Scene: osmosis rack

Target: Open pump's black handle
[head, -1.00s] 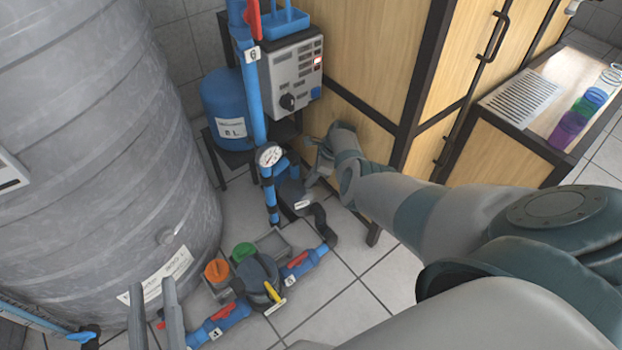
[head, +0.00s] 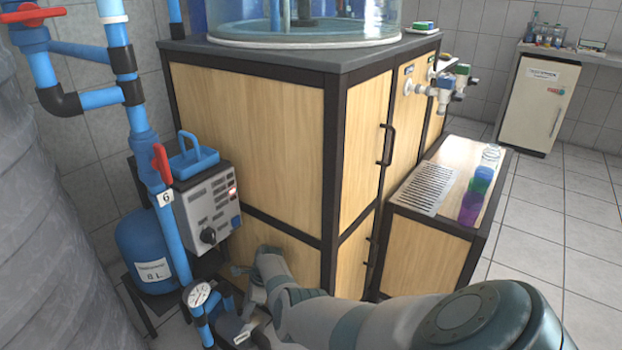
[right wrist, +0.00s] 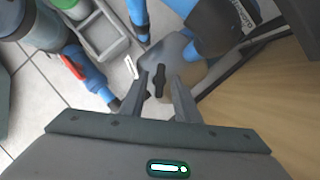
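In the right wrist view a grey rounded pump body (right wrist: 178,52) carries a black handle (right wrist: 158,82). My right gripper (right wrist: 160,80) is open, with one finger on each side of the handle in this view; whether they touch it I cannot tell. In the head view my right gripper (head: 244,289) is low, beside the wooden cabinet, just above the grey pump (head: 232,327). The handle cannot be made out there. My left gripper is not in view.
A control box (head: 208,206) with a black knob and a blue tank (head: 145,243) stand left of my gripper. A blue pipe with a gauge (head: 199,294) rises close by. The wooden cabinet (head: 262,150) is right behind my forearm. Grey bins (right wrist: 106,32) lie near the pump.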

